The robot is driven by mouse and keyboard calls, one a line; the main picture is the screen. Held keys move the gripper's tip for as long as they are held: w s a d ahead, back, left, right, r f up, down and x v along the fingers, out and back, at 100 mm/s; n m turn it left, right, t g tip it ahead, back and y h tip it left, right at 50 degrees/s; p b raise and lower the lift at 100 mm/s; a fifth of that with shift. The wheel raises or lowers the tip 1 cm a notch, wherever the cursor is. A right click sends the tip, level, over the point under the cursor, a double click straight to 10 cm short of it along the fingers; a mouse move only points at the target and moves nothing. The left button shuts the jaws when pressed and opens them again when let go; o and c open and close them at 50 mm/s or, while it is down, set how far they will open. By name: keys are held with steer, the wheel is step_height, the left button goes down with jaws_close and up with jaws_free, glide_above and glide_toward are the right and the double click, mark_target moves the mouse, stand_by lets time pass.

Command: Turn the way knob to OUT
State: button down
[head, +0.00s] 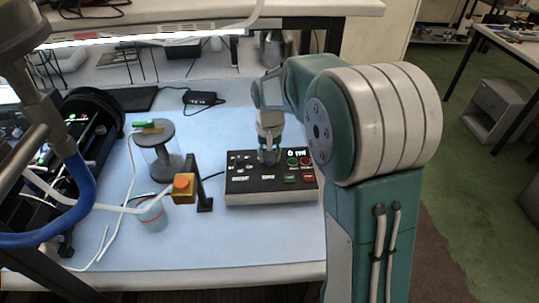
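The control box (272,195) is a grey and black panel on the blue table, partly hidden at its right by my arm. It has a display reading "0 ml" (296,153), green and red buttons, and small dark controls (239,162) with white marks at the left.
A clear cylinder (164,160) with grey ends and a green valve (146,124) stands left of the box. A yellow block with an orange button (183,187) stands by a dark post (203,185). A beaker (152,216) and tubing are nearby. The table front is clear.

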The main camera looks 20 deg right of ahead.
steer(key=n, duration=0.6)
steer(key=shift+f, duration=0.1)
steer(key=n, duration=0.5)
steer(key=shift+s+n, duration=0.1)
steer(key=shift+n, duration=0.3)
steer(key=shift+c, duration=1.9)
jaws_free()
step_height(320, 180, up, 12)
